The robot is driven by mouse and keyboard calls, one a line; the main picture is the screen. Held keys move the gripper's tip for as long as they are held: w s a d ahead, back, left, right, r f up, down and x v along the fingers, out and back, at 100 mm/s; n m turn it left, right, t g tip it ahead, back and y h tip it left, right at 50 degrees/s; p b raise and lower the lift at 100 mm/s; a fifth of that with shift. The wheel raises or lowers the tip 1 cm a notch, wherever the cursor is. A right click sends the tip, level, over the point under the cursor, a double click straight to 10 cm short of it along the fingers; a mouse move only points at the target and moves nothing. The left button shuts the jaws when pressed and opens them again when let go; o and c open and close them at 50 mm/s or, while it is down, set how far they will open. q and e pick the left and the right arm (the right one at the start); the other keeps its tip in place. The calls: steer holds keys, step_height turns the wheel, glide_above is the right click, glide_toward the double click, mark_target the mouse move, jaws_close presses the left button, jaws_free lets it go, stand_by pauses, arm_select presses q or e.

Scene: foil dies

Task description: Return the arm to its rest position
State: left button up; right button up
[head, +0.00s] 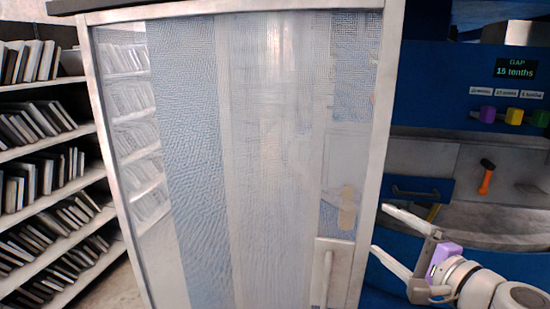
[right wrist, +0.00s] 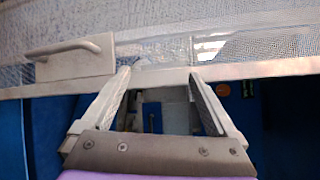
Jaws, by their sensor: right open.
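My right gripper (head: 380,228) is at the lower right of the head view, its fingers spread and pointing left toward the pale frame of a mesh guard panel (head: 270,120). In the right wrist view, the open fingers (right wrist: 158,76) reach up to the panel's lower frame edge, with nothing between them. I cannot tell whether the fingertips touch the frame. The grey handle (right wrist: 75,55) on its plate is left of the fingers there. It also shows in the head view (head: 327,277). My left gripper is not in view.
Purple (head: 487,114), yellow (head: 513,116) and green (head: 540,118) blocks sit under labels. An orange-handled tool (head: 486,180) is below. Shelves (head: 50,195) of dark plates fill the left.

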steer(key=s+a+f+n+g, duration=0.3)
steer(key=s+f+n, duration=0.1)
steer(key=f, duration=0.5)
steer(key=s+a+f+n+g, duration=0.3)
steer(key=a+f+n, duration=0.1)
steer(key=f, duration=0.5)
steer(key=s+d+f+n+g+h, duration=0.1)
steer(key=s+d+f+n+h, duration=0.1)
steer(key=f, duration=0.6)
steer(key=s+d+f+n+g+h, duration=0.2)
steer(key=s+f+n+h, duration=0.2)
steer(key=s+f+n, duration=0.2)
step_height(320, 180, down, 3)
steer(key=shift+s+r+n+g, duration=0.2)
steer(key=shift+s+n+g, duration=0.1)
steer(key=shift+s, duration=0.8)
